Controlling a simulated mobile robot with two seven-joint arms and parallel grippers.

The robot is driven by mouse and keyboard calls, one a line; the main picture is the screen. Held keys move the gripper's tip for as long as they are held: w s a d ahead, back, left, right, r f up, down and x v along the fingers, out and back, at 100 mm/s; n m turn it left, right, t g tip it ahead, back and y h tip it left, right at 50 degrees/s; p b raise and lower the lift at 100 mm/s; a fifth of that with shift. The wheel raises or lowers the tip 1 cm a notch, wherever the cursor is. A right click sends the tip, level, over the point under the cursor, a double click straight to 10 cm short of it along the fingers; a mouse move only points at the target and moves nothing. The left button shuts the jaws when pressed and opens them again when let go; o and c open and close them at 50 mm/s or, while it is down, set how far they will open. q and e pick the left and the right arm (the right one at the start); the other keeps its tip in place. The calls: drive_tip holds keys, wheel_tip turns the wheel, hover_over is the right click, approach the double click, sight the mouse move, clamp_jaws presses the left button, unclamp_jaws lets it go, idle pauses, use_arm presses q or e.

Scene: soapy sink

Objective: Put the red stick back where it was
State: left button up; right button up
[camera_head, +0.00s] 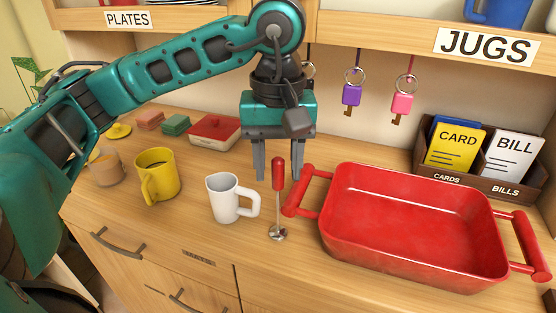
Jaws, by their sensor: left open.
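The red stick (278,174) has a red handle, a thin metal shaft and a small round metal head at the bottom. It is upright, with its head at the counter, between the white mug and the red tray. My left gripper (278,174) points down with its fingers apart, one on each side of the red handle in the picture. I cannot tell whether the handle is between the fingers or in front of them. No contact shows. My right gripper is not in view.
A white mug (223,200) stands just left of the stick. A large red tray (410,268) is close on the right. A yellow mug (157,176) and a red-lidded dish (214,131) are farther left. Keys hang behind; a card holder (470,187) stands at the right.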

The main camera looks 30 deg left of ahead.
use_arm(q)
wheel_tip(320, 180, up, 10)
drive_tip(key=p, duration=0.2)
drive_tip(key=shift+r+p, duration=0.25)
drive_tip(key=shift+p, duration=0.05)
drive_tip(key=shift+r, duration=0.8)
